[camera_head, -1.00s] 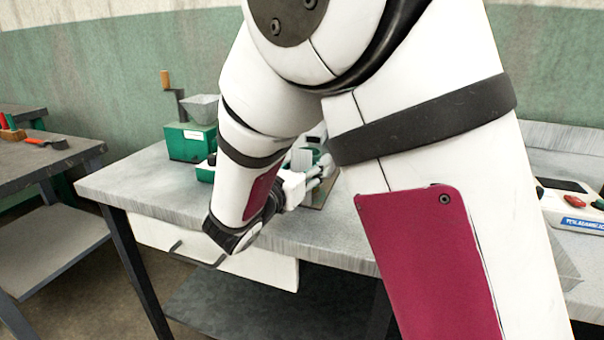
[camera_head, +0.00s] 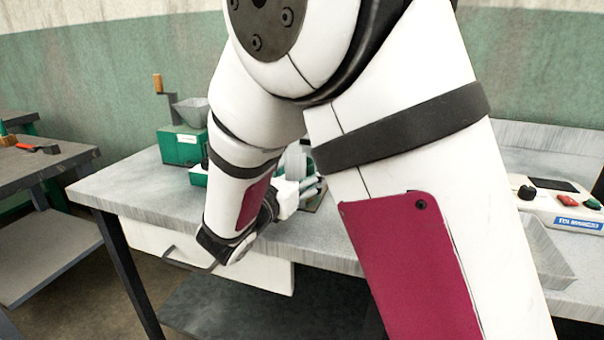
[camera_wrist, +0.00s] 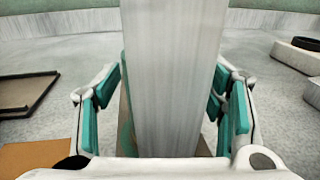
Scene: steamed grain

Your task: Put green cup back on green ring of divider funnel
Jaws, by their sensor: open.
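My gripper (camera_wrist: 165,108) is open, with teal pads on both sides of a tall pale-grey upright piece (camera_wrist: 163,60) in the wrist view. I cannot tell whether this piece belongs to the divider funnel, or whether a pad touches it. A narrow green patch (camera_wrist: 125,135) shows beside the piece's lower left edge; I cannot tell what it is. In the head view my gripper (camera_head: 306,190) is low over the bench, partly hidden by my arm, with the grey piece (camera_head: 293,160) just behind it. I cannot make out the green cup or the green ring clearly in either view.
A green hand-cranked mill with a grey hopper (camera_head: 183,146) stands left on the grey bench (camera_head: 130,188). In the wrist view, a dark-edged tray (camera_wrist: 22,92) lies left.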

